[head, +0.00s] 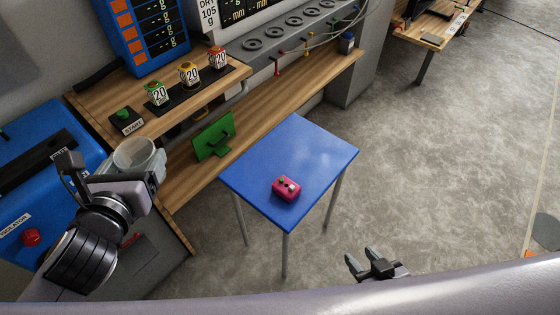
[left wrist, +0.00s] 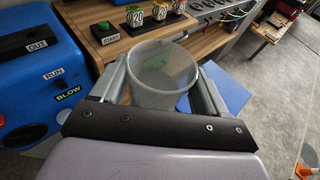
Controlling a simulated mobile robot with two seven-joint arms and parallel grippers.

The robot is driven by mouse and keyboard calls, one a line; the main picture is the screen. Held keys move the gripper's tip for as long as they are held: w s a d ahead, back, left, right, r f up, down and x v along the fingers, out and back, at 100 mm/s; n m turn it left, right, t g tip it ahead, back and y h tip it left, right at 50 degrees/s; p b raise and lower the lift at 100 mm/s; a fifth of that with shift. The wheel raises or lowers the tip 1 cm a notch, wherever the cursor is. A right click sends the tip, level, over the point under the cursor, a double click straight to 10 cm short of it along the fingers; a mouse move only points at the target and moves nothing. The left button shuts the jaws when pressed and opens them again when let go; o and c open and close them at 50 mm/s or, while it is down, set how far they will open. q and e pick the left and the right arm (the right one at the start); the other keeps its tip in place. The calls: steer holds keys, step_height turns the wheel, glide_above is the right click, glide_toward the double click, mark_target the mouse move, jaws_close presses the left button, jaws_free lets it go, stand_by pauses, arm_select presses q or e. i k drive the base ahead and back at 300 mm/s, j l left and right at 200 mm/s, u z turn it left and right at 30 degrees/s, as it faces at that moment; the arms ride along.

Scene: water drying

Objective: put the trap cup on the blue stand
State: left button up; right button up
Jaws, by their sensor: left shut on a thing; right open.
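The trap cup (head: 136,156) is a clear, round, open-topped cup at the left of the head view. My left gripper (head: 148,170) is shut on it and holds it upright, by the front edge of the wooden bench. In the left wrist view the cup (left wrist: 164,75) sits between the two fingers of the left gripper (left wrist: 165,90). The blue stand (head: 310,150) is a small square table with metal legs, to the right of the cup and apart from it. My right gripper (head: 372,264) is open and empty at the lower middle of the head view.
A pink box with buttons (head: 286,188) lies on the stand's near part; the rest of its top is clear. A green panel (head: 213,136) stands on the wooden bench (head: 280,100). A blue machine (head: 35,165) is at the left. Grey floor (head: 430,170) is open at right.

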mark_target(318, 150)
steer(key=l+z, duration=0.1)
steer(key=z, duration=0.35)
steer(key=i+l+z, duration=0.1)
steer(key=z, duration=0.3)
steer(key=i+l, duration=0.35)
steer(key=i, duration=0.25)
